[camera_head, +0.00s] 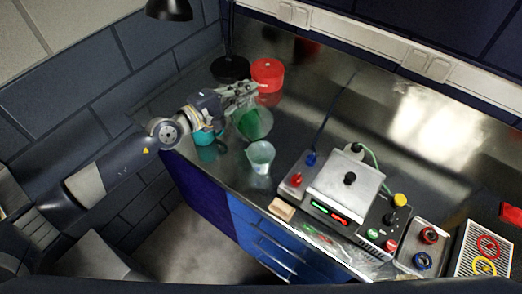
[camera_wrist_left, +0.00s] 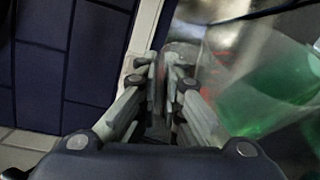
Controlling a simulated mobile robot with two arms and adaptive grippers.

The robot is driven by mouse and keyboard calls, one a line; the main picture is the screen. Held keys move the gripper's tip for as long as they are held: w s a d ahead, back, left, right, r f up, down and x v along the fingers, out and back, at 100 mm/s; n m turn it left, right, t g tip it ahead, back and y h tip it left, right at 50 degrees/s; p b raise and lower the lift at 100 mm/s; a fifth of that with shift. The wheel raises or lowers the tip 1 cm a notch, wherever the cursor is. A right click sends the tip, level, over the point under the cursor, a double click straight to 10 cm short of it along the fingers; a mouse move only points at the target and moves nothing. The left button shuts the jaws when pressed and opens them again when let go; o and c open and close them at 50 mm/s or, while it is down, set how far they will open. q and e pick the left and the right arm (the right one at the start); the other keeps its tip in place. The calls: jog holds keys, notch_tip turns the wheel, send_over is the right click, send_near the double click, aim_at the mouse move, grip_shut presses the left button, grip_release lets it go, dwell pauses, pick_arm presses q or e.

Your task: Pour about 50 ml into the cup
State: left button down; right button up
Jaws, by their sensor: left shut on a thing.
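A clear vessel with green liquid (camera_head: 248,124) is held by my left gripper (camera_head: 243,90), left of the steel bench's middle. The gripper is shut on it; the exact grip is hard to make out. The vessel seems tilted, with green towards the left and clear wall at the right. The left wrist view shows the fingers (camera_wrist_left: 165,80) close together and the green liquid (camera_wrist_left: 275,95) to their right. A translucent pale cup (camera_head: 260,155) stands upright on the bench, just below the vessel in the picture. I cannot tell any liquid in it. My right gripper is not in view.
A teal object (camera_head: 205,138) is partly behind my left wrist. A red canister (camera_head: 267,70) and a black round base (camera_head: 230,68) stand behind the gripper. A device with a silver plate (camera_head: 345,182) and a wooden block (camera_head: 282,209) lie right of the cup.

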pick_arm(q)
jog(key=shift+s+d+r+p, duration=0.3)
jog(key=shift+s+r+p, duration=0.05)
jog(key=shift+s+p, duration=0.25)
dwell(1.0)
